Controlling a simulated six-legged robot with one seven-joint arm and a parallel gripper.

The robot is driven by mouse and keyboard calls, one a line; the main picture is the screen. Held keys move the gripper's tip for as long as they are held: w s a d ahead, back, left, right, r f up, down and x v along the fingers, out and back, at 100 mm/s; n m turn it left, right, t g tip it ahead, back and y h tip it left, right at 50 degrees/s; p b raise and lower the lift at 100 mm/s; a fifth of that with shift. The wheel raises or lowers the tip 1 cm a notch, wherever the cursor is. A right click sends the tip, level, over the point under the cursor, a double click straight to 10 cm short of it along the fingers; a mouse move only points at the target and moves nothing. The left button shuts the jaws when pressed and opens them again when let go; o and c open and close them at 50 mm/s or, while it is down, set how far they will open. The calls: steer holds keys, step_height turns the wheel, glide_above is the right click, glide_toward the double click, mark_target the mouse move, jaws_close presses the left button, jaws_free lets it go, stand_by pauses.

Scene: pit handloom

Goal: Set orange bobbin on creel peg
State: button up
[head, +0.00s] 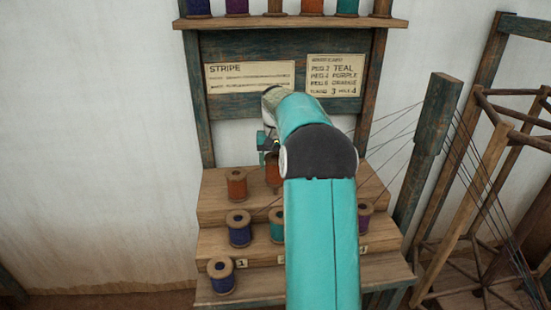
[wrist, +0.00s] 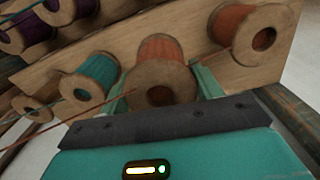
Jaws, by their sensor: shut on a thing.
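My gripper (wrist: 168,88) is shut on an orange bobbin (wrist: 160,50), with a green finger showing at its right side. The bobbin's round wooden end with a dark hole faces the wrist camera. In the head view this bobbin (head: 272,172) is partly hidden behind my arm, above the upper step of the wooden creel (head: 212,205). I cannot tell whether it touches the step or a peg. Another orange bobbin (head: 236,184) stands to its left on the upper step; in the wrist view it is at the right (wrist: 238,24).
Lower steps hold blue bobbins (head: 239,231) (head: 221,277), a teal bobbin (head: 276,226) and a purple bobbin (head: 365,219). Threads run right to a wooden post (head: 437,115). A shelf (head: 290,22) of bobbins is above. A card (head: 336,75) lists peg colours.

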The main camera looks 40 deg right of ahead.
steer(key=shift+f, duration=2.15)
steer(key=o, duration=1.3)
steer(key=shift+o, duration=0.2)
step_height(320, 180, up, 7)
